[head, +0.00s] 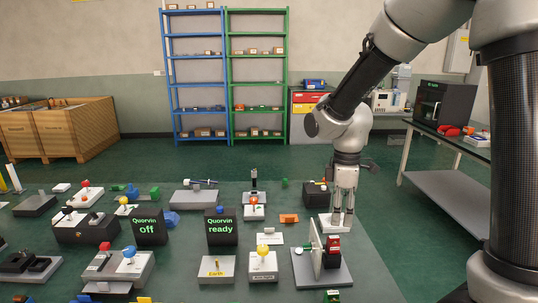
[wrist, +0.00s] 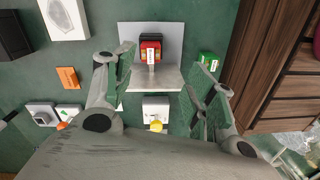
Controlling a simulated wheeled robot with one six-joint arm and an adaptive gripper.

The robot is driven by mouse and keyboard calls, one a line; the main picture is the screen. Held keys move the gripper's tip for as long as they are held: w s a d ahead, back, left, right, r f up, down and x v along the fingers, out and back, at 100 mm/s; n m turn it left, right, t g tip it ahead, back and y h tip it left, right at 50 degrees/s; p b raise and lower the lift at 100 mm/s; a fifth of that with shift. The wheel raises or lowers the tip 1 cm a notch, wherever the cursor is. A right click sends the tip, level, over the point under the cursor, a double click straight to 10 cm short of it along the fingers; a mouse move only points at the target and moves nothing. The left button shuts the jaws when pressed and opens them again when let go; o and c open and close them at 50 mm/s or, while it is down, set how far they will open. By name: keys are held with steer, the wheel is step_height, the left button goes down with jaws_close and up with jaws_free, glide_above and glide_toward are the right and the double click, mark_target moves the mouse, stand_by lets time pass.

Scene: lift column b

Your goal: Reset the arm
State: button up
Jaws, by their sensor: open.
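My arm comes in from the upper right of the head view, bends at the elbow and points down. My gripper (head: 342,215) is at its end, above the right part of the bench and behind the fixture with a red block (head: 333,245). In the wrist view my gripper (wrist: 163,68) has its two fingers spread wide with nothing held between them. The red block (wrist: 150,50) on its grey plate shows between and beyond the fingers. Whether the fingertips touch anything cannot be told from the head view.
The bench (head: 370,285) holds several switches, knobs and boxes. Two black screens read "Quorvin off" (head: 150,227) and "Quorvin ready" (head: 221,227). A side table (head: 435,180) stands at right. Blue shelves (head: 195,83), green shelves (head: 257,83) and wooden crates (head: 60,130) are behind.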

steer(key=s+d+r+m+t, duration=0.5)
steer(key=s+d+r+m, duration=0.9)
steer(key=s, duration=0.3)
steer(key=shift+s+d+r+m, duration=0.2)
steer(key=shift+s+r+m, duration=0.15)
steer(key=shift+s+m, duration=0.05)
stand_by(0.7)
